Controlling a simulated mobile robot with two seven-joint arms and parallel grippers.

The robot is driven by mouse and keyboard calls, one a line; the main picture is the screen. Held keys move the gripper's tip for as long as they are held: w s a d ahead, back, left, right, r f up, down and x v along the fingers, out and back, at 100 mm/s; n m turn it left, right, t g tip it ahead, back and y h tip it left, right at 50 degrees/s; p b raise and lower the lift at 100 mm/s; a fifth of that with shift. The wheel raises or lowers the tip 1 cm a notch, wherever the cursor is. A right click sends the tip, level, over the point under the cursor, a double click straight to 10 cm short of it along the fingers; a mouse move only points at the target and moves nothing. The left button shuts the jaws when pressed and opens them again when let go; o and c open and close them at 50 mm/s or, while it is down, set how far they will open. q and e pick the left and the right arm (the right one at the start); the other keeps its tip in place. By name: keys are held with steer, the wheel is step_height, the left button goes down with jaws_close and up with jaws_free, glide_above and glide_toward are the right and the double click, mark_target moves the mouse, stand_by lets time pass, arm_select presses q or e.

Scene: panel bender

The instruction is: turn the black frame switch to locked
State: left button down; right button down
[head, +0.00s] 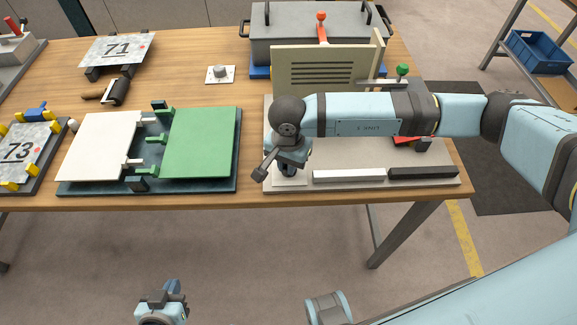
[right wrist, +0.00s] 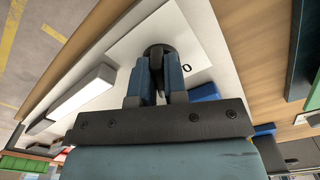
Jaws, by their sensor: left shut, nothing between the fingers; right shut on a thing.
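The black frame switch (right wrist: 157,50) is a round dark knob on a white plate (right wrist: 190,35) in the right wrist view, with a "0" mark beside it. My right gripper (right wrist: 160,75) is shut on the knob, its blue fingers on either side. In the head view my right gripper (head: 288,170) points down at the front left corner of the pale base board, and it hides most of the knob. Which way the switch is set I cannot tell. My left gripper (head: 172,288) is shut and empty, off the table's front edge.
A white bar (head: 348,176) and a black bar (head: 423,173) lie right of my right gripper. A slotted beige panel (head: 325,75) stands behind my forearm. A dark tray with white and green plates (head: 200,145) lies to the left. A grey knob (head: 220,73) sits farther back.

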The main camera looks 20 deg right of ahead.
steer(key=shift+w+r+m, duration=0.1)
steer(key=shift+m, duration=0.4)
steer(key=c, duration=1.2)
jaws_free()
steer(key=shift+o, duration=0.2)
steer(key=shift+r, duration=0.1)
step_height(320, 180, up, 14)
steer(key=b, duration=0.1)
steer(key=shift+f, duration=0.2)
